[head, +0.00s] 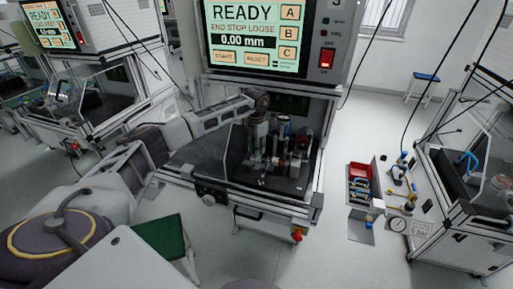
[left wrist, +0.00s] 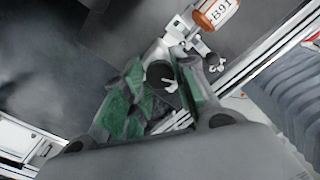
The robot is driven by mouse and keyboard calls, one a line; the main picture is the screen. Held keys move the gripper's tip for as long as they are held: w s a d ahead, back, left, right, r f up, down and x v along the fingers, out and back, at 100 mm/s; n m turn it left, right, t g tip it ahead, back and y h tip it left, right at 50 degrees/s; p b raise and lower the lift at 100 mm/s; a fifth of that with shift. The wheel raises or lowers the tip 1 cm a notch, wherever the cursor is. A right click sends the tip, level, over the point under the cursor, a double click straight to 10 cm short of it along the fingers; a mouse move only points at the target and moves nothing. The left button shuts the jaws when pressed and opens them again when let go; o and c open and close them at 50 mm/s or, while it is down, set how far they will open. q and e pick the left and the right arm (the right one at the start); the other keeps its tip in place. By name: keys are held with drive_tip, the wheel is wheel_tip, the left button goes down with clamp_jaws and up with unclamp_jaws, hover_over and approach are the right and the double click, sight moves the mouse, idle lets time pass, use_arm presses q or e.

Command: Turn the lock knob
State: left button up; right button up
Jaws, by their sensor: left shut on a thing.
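The lock knob (left wrist: 161,76) is a small dark round knob with a white mark, seen in the left wrist view between the green-padded fingers. My left gripper (left wrist: 160,97) is shut on the knob, one finger on each side of it. In the head view, my left arm reaches in from the left and the left gripper (head: 256,150) points down into the test machine (head: 297,185). The knob cannot be made out there. The machine's screen (head: 255,35) reads READY, END STOP LOOSE and 0.00 mm. My right gripper is not in view.
An orange and white part labelled B91 (left wrist: 216,12) is close to the knob. Metal posts and fittings (head: 283,130) crowd the fixture beside the gripper. Another machine (head: 90,95) stands at the left.

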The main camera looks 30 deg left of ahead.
use_arm(q)
drive_tip(key=shift+w+r+n+p, duration=0.1)
drive_tip(key=shift+n+p, duration=0.25)
drive_tip(key=shift+n, duration=1.65)
drive_tip(key=o, duration=1)
drive_tip(key=shift+o, duration=0.2)
wheel_tip(320, 180, up, 12)
